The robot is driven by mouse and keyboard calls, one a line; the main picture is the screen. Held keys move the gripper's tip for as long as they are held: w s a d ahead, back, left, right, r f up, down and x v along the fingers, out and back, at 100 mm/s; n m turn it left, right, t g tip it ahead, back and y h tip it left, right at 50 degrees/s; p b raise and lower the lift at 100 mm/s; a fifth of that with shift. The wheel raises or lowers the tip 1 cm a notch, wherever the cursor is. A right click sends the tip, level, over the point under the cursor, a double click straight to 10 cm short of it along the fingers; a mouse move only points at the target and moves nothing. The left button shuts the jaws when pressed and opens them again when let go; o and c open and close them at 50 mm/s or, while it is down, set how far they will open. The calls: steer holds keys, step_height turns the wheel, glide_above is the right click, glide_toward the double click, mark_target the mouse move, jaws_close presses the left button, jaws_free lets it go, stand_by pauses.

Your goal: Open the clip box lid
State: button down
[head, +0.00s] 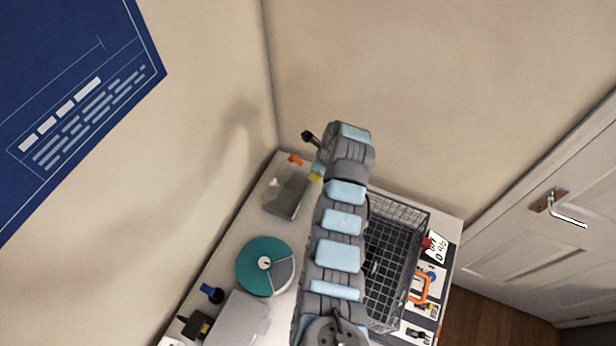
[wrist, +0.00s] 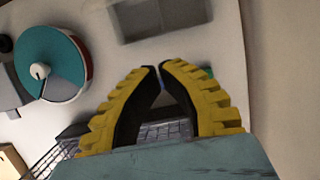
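A translucent grey box (head: 285,192) stands at the far left corner of the table, with a small orange part at its far end. I take it as the clip box, but cannot tell its lid from its body. A blurred grey box shows at the top edge of the wrist view (wrist: 160,14), partly cut off. In the head view, my gripper (head: 316,176) is mostly hidden by my arm, just right of the box's far end.
A round teal and grey container (head: 262,252) stands nearer on the left. A grey box (head: 240,322) and small blue and black parts are at the near left. A wire basket (head: 412,215) stands right of my arm, with labelled cards beyond it. Walls close off the far side.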

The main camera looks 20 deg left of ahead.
steer(key=shift+b+x, duration=1.4)
steer(key=shift+x, duration=3.65)
steer(key=shift+w+a+r+p, duration=0.15)
steer(key=shift+a+r+p, duration=0.25)
steer(key=shift+a+r, duration=1.15)
steer(key=shift+a+b, duration=0.1)
steer(key=shift+b, duration=0.2)
steer(key=shift+a+r, duration=0.15)
